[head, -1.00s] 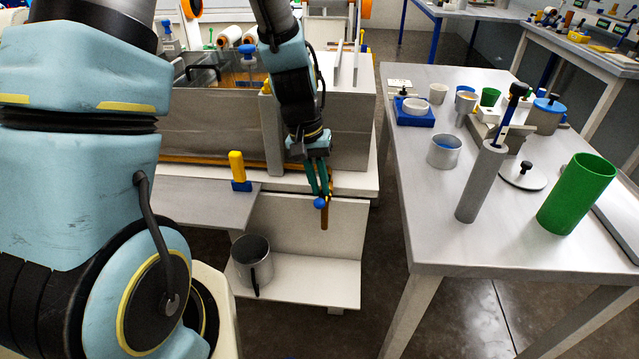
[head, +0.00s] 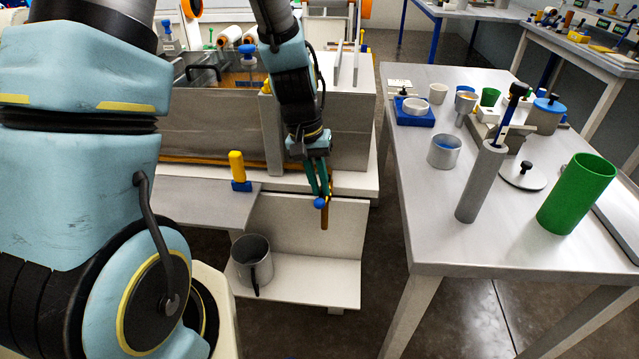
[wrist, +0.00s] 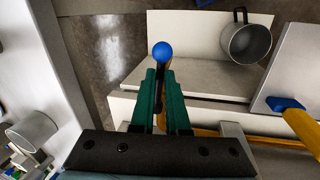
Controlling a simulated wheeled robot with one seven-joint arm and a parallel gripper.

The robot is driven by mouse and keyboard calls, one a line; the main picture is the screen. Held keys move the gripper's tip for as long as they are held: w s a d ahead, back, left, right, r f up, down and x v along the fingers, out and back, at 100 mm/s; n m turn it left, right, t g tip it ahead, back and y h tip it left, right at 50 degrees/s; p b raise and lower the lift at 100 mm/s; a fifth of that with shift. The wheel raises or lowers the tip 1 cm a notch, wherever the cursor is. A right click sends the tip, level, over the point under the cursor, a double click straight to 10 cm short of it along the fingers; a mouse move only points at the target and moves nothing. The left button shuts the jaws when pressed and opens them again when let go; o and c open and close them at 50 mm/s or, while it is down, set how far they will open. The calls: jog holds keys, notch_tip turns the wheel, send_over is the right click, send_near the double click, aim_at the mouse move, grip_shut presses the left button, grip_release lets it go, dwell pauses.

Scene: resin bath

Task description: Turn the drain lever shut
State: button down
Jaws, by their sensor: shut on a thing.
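The drain lever is a dark bar with a blue ball knob (wrist: 162,50) at its end; the knob also shows in the head view (head: 320,203). My gripper (wrist: 160,76) has its green fingers shut on the lever's bar, just behind the knob. The knob sticks out past the fingertips. In the head view my gripper (head: 319,188) hangs in front of the tank's front right corner. A brass spout (head: 325,217) points down beside the knob. A brass pipe (wrist: 208,136) runs along the tank's foot. The lever's pivot is hidden by my fingers.
A grey metal mug (head: 252,262) stands on the low white shelf (head: 318,282) below. A yellow-and-blue object (head: 237,170) stands on the grey ledge to the left. The tank (head: 215,132) is behind. A crowded table (head: 415,180) is to the right, with bare floor between.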

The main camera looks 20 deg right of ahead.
jog(key=shift+w, duration=0.1)
jog(key=w+m+y+p, duration=0.1)
jog(key=w+m+p, duration=0.1)
jog(key=m, duration=0.6)
jog(key=w+a+m+g+y+p, duration=0.1)
jog(key=w+m+y+p, duration=0.1)
jog(key=w+m, duration=0.3)
jog(key=shift+w+a+m, duration=0.15)
jog(key=shift+a+m, duration=0.1)
jog(key=shift+m, duration=1.75)
jog(key=shift+w, duration=0.1)
jog(key=c, duration=0.9)
grip_release()
jog(key=r, duration=0.3)
jog(key=w+r+b, duration=0.1)
jog(key=r, duration=0.3)
jog(key=d+r+b, duration=0.1)
jog(key=r, duration=0.2)
jog(key=shift+w+r, duration=0.3)
jog(key=shift+w, duration=0.1)
